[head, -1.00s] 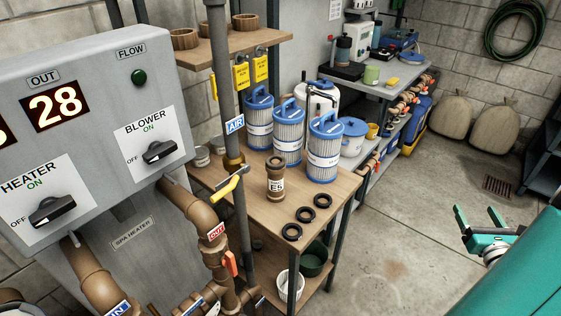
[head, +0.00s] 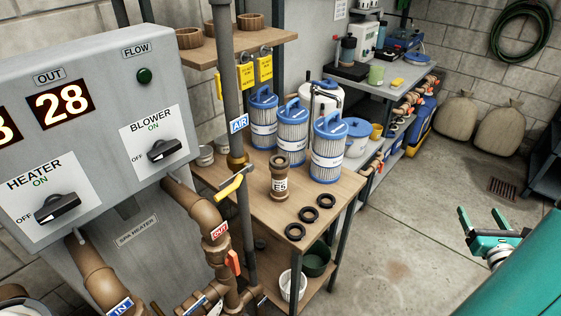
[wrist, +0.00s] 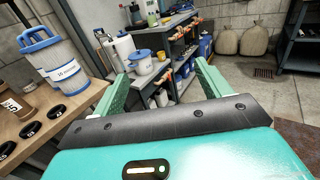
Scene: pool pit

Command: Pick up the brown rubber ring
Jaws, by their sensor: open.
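Three small dark rings lie flat in a row near the front right corner of the wooden bench: a near ring (head: 294,231), a middle ring (head: 308,214) and a far ring (head: 325,201). All look almost black; I cannot tell which is brown. They also show at the left of the wrist view as a near ring (wrist: 7,150), a middle ring (wrist: 30,129) and a far ring (wrist: 56,111). My gripper (head: 480,212) is open and empty, well right of the bench, above the floor. Its two green fingers spread apart in the wrist view (wrist: 160,72).
Pipes (head: 215,228) and a grey heater panel (head: 90,120) stand left. Open floor (head: 420,225) lies right of the bench.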

